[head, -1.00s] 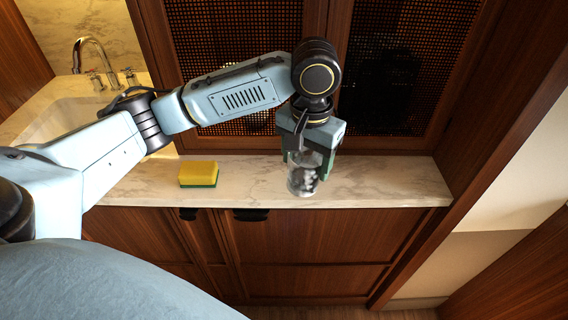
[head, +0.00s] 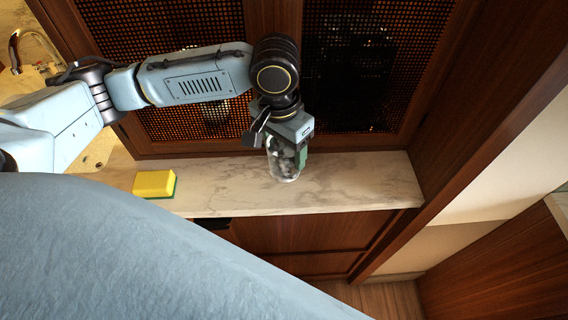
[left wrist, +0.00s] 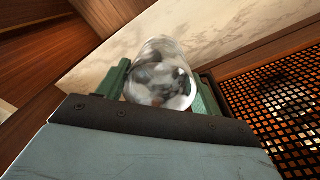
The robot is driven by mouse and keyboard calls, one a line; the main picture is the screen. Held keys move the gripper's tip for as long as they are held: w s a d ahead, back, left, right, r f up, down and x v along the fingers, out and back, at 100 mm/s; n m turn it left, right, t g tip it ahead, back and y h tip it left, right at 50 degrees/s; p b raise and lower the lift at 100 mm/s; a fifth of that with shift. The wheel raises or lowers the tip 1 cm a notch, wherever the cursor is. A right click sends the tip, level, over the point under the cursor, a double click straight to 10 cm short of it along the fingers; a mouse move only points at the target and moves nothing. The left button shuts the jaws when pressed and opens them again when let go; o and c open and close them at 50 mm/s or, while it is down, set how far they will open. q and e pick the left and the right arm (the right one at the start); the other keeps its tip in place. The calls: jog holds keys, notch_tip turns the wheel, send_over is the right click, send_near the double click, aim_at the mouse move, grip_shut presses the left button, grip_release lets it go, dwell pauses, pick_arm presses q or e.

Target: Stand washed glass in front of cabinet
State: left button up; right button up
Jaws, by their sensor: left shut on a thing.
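The clear glass (head: 284,166) is held in my left gripper (head: 286,150), over the marble counter (head: 340,182) in front of the mesh-door cabinet (head: 375,65). In the left wrist view the glass (left wrist: 160,75) sits between the two green fingers, which are shut on it. Its far end points towards the counter. I cannot tell whether the glass touches the counter or hangs just above it. My right gripper is not in view.
A yellow and green sponge (head: 154,184) lies on the counter to the left of the glass. A tap (head: 15,50) stands at the far left. The counter to the right of the glass is clear up to the wooden side panel (head: 480,110).

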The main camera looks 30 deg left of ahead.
pick_arm(q)
jog(key=shift+f, duration=0.6)
notch_tip(320, 180, down, 4)
jog(key=shift+f+b, duration=0.15)
jog(key=shift+b, duration=0.15)
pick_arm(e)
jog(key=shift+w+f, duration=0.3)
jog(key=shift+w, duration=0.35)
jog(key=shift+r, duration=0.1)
pick_arm(q)
jog(key=o, duration=0.9)
jog(key=shift+f, duration=0.15)
jog(key=shift+r, duration=0.4)
jog(key=r, duration=0.4)
jog(key=r+p, duration=0.1)
jog(key=r, duration=0.6)
jog(key=shift+s+a+r, duration=0.15)
jog(key=shift+a+r, duration=0.15)
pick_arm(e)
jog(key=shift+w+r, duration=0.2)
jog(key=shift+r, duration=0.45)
